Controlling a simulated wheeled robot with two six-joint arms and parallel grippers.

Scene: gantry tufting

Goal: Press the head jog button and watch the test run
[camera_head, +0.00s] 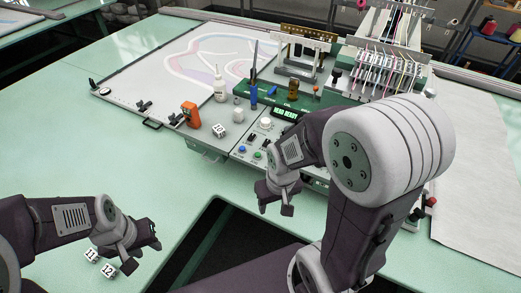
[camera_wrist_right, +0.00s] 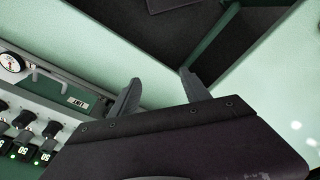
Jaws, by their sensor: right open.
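The control panel (camera_head: 254,140) sits at the front of the tufting machine, with a blue button (camera_head: 243,149), a green button (camera_head: 257,155), a white knob (camera_head: 266,122) and a green-lit display (camera_head: 286,114). I cannot read which control is the head jog button. My right gripper (camera_head: 275,208) is open and empty, in front of the panel and apart from it. In the right wrist view its fingers (camera_wrist_right: 160,84) are spread over the table edge, with panel knobs (camera_wrist_right: 26,120) at the left. My left gripper (camera_head: 142,254) looks open and empty, low over the table at the left.
The machine's thread head (camera_head: 385,65) stands behind my right arm. An orange device (camera_head: 190,114), a white bottle (camera_head: 220,88) and numbered cubes (camera_head: 219,130) stand beside the panel. More numbered cubes (camera_head: 108,270) lie by my left gripper. The green tabletop (camera_head: 100,150) is mostly clear.

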